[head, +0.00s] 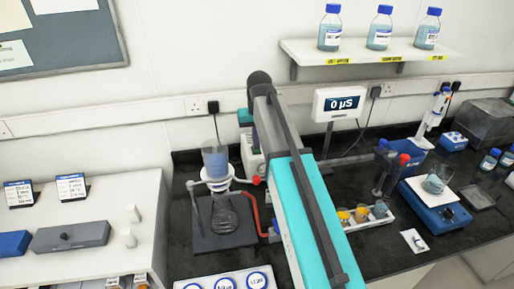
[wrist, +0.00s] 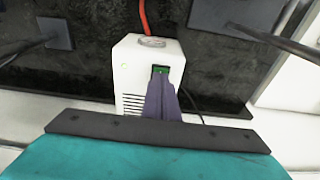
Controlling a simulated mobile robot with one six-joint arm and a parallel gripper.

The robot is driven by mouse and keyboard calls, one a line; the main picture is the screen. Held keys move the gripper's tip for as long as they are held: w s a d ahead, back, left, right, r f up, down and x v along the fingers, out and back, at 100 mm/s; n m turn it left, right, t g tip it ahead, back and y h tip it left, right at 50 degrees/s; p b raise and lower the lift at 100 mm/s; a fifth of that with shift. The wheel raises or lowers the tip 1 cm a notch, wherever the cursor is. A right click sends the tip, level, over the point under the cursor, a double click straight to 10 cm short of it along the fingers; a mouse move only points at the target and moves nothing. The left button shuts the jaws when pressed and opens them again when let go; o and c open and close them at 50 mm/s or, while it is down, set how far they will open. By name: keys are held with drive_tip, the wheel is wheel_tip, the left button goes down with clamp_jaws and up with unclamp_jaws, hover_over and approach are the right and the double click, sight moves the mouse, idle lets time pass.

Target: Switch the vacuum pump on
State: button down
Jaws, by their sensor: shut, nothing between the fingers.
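The vacuum pump (wrist: 134,75) is a white box with a round grey cap and side vents, seen from above in the wrist view. A small green light (wrist: 124,66) shows on its top. A green rocker switch (wrist: 160,69) sits in a dark frame near the right edge. My gripper (wrist: 160,84) is shut and empty, with its dark fingertips right at the switch's near edge; I cannot tell if they touch it. In the head view the pump (head: 250,160) shows only partly, behind my arm, and the fingertips are hidden.
A red hose (wrist: 142,18) leaves the pump's far side. A filter flask (head: 224,214) with a funnel stands on a dark stand left of my arm. A meter (head: 339,103) reads 0 µS. A rack of small pots (head: 362,215) lies to the right.

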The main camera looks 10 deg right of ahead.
wheel_tip(320, 180, up, 7)
drive_tip(key=p, duration=0.4)
drive_tip(key=shift+f, duration=0.15)
idle(0.5)
drive_tip(key=shift+s+f, duration=0.1)
idle(0.5)
